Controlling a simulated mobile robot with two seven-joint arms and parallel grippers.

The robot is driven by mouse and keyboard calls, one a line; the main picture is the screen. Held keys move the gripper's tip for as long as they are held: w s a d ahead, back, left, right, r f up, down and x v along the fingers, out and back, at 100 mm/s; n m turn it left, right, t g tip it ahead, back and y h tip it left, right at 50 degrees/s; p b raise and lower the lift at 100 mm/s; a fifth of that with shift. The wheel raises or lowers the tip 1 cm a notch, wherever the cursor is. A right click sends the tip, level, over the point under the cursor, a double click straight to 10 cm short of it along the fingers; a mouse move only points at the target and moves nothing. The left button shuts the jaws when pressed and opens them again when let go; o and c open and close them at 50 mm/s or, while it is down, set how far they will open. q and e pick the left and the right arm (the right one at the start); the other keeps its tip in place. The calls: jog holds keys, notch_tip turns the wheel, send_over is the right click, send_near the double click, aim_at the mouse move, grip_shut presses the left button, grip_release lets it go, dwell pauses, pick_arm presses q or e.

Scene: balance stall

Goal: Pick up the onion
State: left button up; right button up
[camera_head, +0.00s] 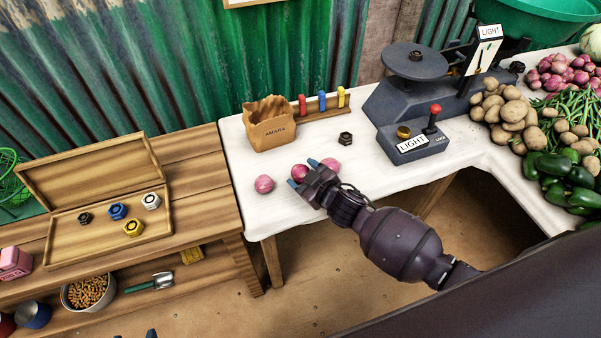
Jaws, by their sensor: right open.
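Three red onions are in a loose row on the white cloth near the table's front edge: a left onion (264,184), a middle onion (299,172) and a right onion (331,165). My right gripper (303,172) is open, its blue-tipped fingers on either side of the middle onion. Whether the fingers touch it cannot be told.
A paper bag (270,128), a rack of coloured pegs (322,106) and a dark nut (345,139) stand behind the onions. A scale (415,95) and a switch box (412,143) are to the right, beside potatoes (510,110). A wooden box of nuts (98,247) is left.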

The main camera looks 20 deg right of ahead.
jog(key=shift+c, duration=0.4)
jog(key=c, duration=0.7)
jog(key=shift+o, duration=0.2)
jog(key=shift+r, duration=0.15)
